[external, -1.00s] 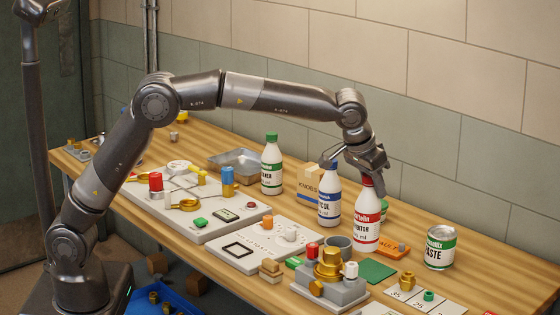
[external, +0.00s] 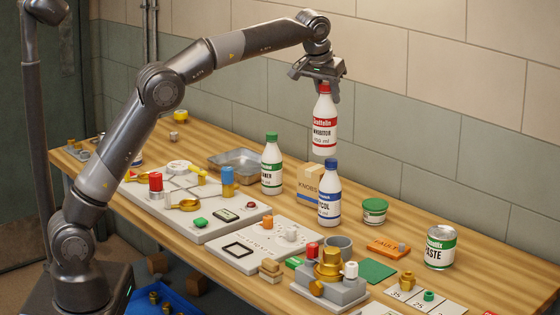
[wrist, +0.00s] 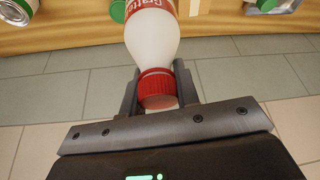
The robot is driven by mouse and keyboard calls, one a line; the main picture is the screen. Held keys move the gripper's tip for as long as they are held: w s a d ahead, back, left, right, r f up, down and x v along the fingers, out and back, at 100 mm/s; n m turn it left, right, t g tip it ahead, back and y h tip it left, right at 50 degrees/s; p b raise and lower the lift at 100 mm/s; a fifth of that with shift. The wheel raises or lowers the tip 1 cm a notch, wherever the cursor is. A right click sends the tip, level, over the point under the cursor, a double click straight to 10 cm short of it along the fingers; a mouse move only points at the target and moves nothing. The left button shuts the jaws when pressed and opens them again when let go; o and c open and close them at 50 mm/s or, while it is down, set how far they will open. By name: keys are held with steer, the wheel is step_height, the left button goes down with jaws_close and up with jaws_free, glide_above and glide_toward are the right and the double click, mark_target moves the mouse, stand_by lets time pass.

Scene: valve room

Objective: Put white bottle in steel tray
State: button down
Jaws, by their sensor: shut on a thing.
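My gripper (external: 321,84) is shut on the red-capped white bottle (external: 324,124), gripping it at the cap and neck. The bottle hangs upright, well above the table. In the wrist view the red cap sits between the fingers (wrist: 160,92), with the white bottle body (wrist: 151,38) beyond. The steel tray (external: 236,162) lies on the table at the back, left of the held bottle, and looks empty. Two other white bottles stand on the table: a green-capped one (external: 271,165) beside the tray and a blue-capped one (external: 330,196) further right.
A cardboard KNOBS box (external: 309,184) stands between the two standing bottles. A green-lidded tub (external: 374,211) and a PASTE can (external: 440,248) are on the right. A grey valve panel (external: 200,226) lies in front of the tray. The wall runs close behind the table.

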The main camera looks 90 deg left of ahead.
steer(key=s+a+r+n+g, duration=0.1)
steer(key=s+a+r+n, duration=0.1)
steer(key=s+a, duration=0.95)
steer(key=s+a+r+n+g, duration=0.1)
steer(key=s+a+r+n, duration=0.2)
steer(key=s+a, duration=0.85)
steer(key=s+a+f, duration=0.2)
steer(key=a+f, duration=0.6)
steer(key=f, duration=0.1)
step_height(320, 180, down, 17)
steer(key=a+m, duration=0.1)
steer(key=a, duration=0.1)
steer(key=shift+s+r+y, duration=0.15)
steer(key=shift+s+y, duration=0.05)
steer(key=shift+y, duration=0.1)
steer(key=c, duration=1.1)
jaws_free()
steer(key=shift+t, duration=0.3)
